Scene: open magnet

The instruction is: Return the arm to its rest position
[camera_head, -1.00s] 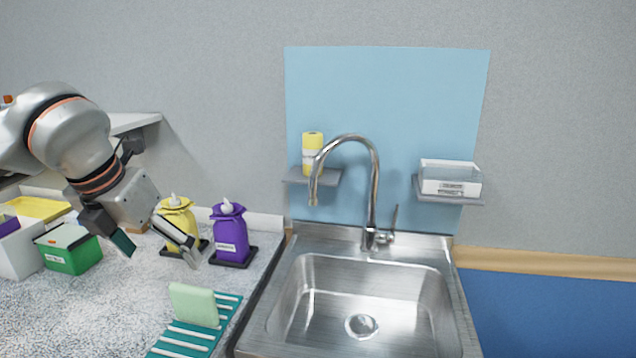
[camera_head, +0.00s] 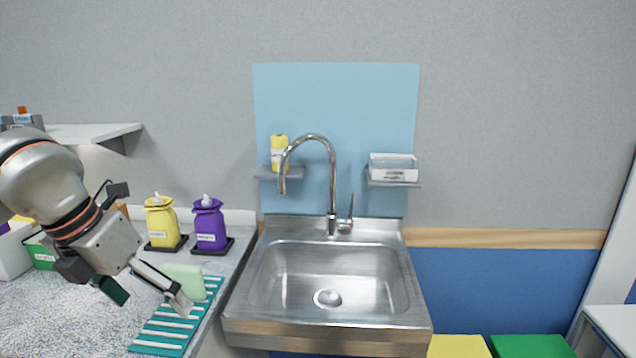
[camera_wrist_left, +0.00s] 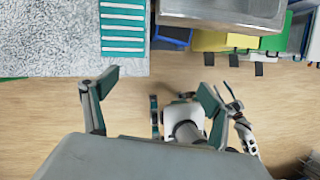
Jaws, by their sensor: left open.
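My left gripper (camera_head: 148,297) is open, with nothing between its fingers. In the head view it hangs at the lower left, pointing down and right, with one finger overlapping the teal striped mat (camera_head: 164,336) and the front of the pale green sponge (camera_head: 186,279). In the left wrist view the open fingers (camera_wrist_left: 159,90) are apart over bare floor, and the mat shows at the top (camera_wrist_left: 123,30). I cannot make out my right gripper.
A yellow bottle (camera_head: 161,224) and a purple bottle (camera_head: 209,226) stand at the back of the speckled counter (camera_head: 60,310). A steel sink (camera_head: 330,285) with a tall tap (camera_head: 332,185) is to the right. A green box (camera_head: 41,253) stands far left. A wall shelf (camera_head: 95,132) is above.

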